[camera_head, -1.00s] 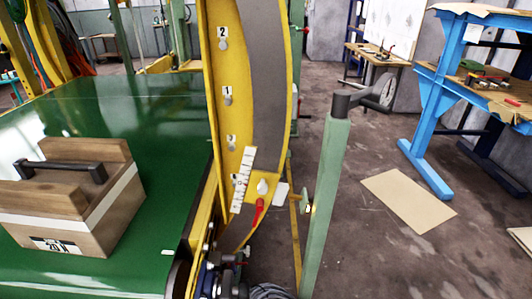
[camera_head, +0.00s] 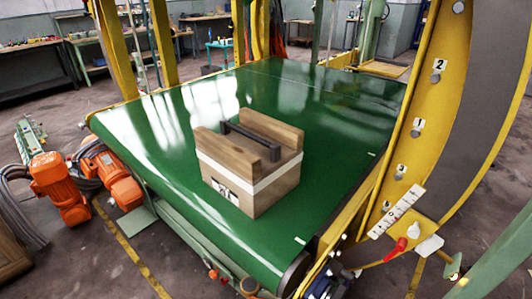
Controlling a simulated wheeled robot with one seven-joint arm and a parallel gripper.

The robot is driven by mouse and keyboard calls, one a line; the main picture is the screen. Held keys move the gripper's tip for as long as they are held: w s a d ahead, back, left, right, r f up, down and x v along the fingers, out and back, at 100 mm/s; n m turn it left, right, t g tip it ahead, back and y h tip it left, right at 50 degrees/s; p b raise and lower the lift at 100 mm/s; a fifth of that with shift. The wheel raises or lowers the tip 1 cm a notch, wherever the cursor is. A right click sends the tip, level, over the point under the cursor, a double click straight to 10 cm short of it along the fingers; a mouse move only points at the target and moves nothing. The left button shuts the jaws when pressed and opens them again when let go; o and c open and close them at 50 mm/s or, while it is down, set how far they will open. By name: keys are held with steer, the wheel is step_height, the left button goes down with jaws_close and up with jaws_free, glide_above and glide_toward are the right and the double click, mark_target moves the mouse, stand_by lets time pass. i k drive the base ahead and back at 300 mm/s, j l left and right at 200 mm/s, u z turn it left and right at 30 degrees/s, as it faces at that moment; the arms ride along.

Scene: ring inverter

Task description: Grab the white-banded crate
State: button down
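The white-banded crate (camera_head: 248,170) is a wooden box with a white stripe around it, a dark bar handle (camera_head: 252,139) across its top and a black-and-white label on its front. It sits upright on the green conveyor belt (camera_head: 340,105), near the belt's front end, around the middle of the view. The belt around it is bare. My gripper is not in view.
A yellow ring frame with numbered marks (camera_head: 418,125) rises at the right of the belt. Orange motors (camera_head: 62,190) with cables stand at the left. A green post (camera_head: 500,262) is at the lower right. Workbenches (camera_head: 60,50) line the back left.

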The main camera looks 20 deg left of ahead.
mark_target(254, 163)
steer(key=i+j+z, duration=0.1)
steer(key=j+z, duration=0.25)
steer(key=j, duration=0.55)
steer(key=j+z, duration=0.35)
steer(key=j, duration=0.55)
